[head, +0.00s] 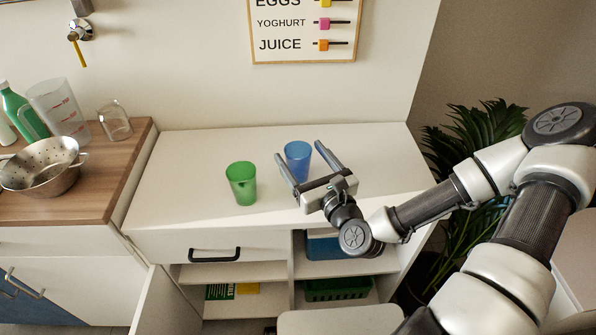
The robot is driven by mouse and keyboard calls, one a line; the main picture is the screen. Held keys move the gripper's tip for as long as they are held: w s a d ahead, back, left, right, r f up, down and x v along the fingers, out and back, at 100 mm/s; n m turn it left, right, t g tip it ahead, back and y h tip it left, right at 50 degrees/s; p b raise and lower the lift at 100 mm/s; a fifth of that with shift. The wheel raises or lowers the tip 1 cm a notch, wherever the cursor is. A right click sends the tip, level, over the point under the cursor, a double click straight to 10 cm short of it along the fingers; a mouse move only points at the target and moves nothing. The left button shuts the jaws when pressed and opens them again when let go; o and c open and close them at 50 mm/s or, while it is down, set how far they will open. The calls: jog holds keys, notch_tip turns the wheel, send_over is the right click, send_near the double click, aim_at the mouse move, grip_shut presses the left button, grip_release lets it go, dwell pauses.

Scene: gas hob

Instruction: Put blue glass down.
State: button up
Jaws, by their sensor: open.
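The blue glass (298,158) stands upright on the white cabinet top (190,150), toward the back. My gripper (301,163) is open, with one finger to the left of the blue glass and one to the right. The fingers appear apart from the glass, but I cannot tell exactly how far they reach around it. The lower part of the glass is partly hidden by my gripper.
A green glass (241,183) stands upright to the left of my gripper. A colander (42,166), measuring jug (56,107) and clear glass (114,121) stand on the wooden counter at left. A plant (478,150) is at right. The cabinet top's left part is clear.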

aim_at(293, 145)
jog(key=shift+b+x, duration=0.35)
jog(key=shift+x, duration=2.45)
jog(key=shift+s+a+r, duration=0.1)
jog(key=shift+s+r, duration=0.05)
jog(key=c, duration=1.4)
